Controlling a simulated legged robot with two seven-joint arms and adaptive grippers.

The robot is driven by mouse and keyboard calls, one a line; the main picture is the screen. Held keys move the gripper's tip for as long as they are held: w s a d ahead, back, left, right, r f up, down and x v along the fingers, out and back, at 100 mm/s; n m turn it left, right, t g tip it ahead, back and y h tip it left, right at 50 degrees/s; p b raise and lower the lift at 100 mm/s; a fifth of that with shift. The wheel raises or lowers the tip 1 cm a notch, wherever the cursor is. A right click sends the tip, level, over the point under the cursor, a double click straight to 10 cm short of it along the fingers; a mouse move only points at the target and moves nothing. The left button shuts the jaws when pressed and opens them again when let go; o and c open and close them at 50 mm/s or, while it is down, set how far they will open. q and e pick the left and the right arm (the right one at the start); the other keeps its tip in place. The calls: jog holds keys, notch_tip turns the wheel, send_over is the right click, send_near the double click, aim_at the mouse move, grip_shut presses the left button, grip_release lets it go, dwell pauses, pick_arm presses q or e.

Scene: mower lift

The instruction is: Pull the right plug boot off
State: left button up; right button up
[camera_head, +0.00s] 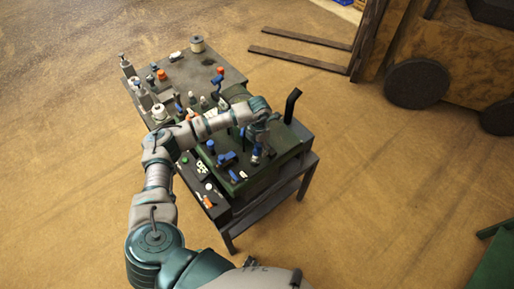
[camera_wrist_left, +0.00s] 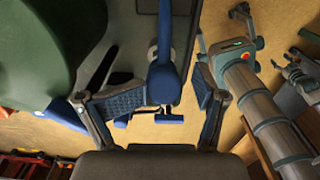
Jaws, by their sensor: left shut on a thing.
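In the left wrist view, a blue plug boot (camera_wrist_left: 164,82) stands between the two blue-padded fingers of my left gripper (camera_wrist_left: 165,98). The left finger pad lies against it; the contact on the right side is hard to make out. In the head view my left gripper (camera_head: 257,156) points down over the dark green mower body (camera_head: 264,177) on the bench, and hides the boot's lower part. Another blue part (camera_head: 227,159) sits on the mower to the left of the gripper.
The workbench (camera_head: 222,76) holds several small items, including a spool (camera_head: 197,44) and an orange cap (camera_head: 219,70). A dark upright handle (camera_head: 292,103) rises beside the gripper. Dark forks (camera_head: 300,60) lie on the floor behind.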

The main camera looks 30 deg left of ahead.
pick_arm(q)
jog(key=shift+w+d+r, duration=0.65)
jog(key=shift+w, duration=0.25)
jog(key=shift+w+d+r+b, duration=0.2)
jog(key=shift+w+d+r, duration=0.05)
jog(key=shift+w, duration=0.4)
jog(key=shift+w+d+r+b, duration=0.2)
jog(key=shift+w+d, duration=0.05)
jog(key=shift+w, duration=0.35)
jog(key=shift+c, duration=0.4)
jog(key=shift+w+d+b, duration=0.3)
jog(key=shift+w+b, duration=0.1)
jog(key=shift+w, duration=0.3)
jog(key=shift+w+d+b, duration=0.3)
jog(key=shift+w+b, duration=0.05)
jog(key=shift+w, duration=0.3)
jog(key=shift+w+d+f+b, duration=0.15)
jog(key=shift+w+d+b, duration=0.1)
jog(key=shift+w+b, duration=0.3)
jog(key=shift+w+d+f+b, duration=0.15)
jog(key=shift+w+d+b, duration=0.15)
jog(key=shift+w, duration=0.4)
jog(key=shift+o, duration=0.7)
